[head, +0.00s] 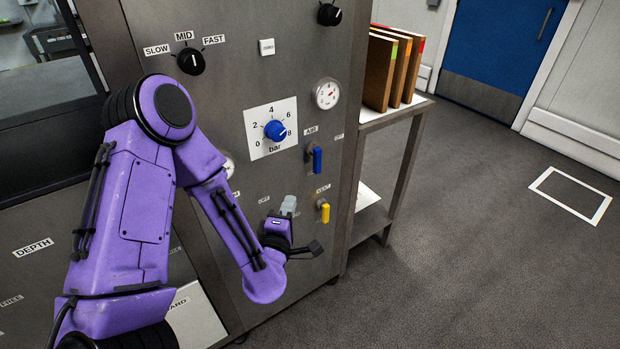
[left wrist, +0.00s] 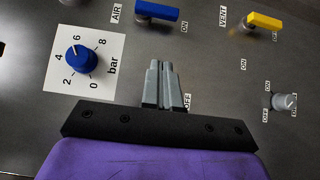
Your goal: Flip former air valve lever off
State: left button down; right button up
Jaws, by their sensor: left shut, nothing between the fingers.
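The blue air lever (head: 317,160) is on the machine's steel panel, below the AIR label (head: 311,130), and hangs straight down. My left gripper (head: 289,203) is shut and empty. It is in front of the panel, below and left of the blue lever and apart from it. Its closed fingers (left wrist: 163,80) also show in the left wrist view. My right gripper is not in view.
A yellow vent lever (head: 325,212) is just right of my left gripper. A blue pressure knob (head: 275,130) on a bar dial is above it. A grey knob (left wrist: 284,102) is at the right of the wrist view. A shelf (head: 383,115) holding binders stands right of the machine.

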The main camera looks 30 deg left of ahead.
pick_arm(q)
jog(key=p, duration=0.3)
send_near(317, 160)
jog(key=w+a+f, duration=0.1)
jog(key=a+f, duration=0.1)
jog(key=a, duration=0.3)
jog(key=w, duration=0.1)
jog(key=w+d, duration=0.1)
jog(key=w, duration=0.2)
jog(key=shift+w+d+f, duration=0.15)
jog(key=shift+w+f, duration=0.15)
jog(key=shift+w, duration=0.05)
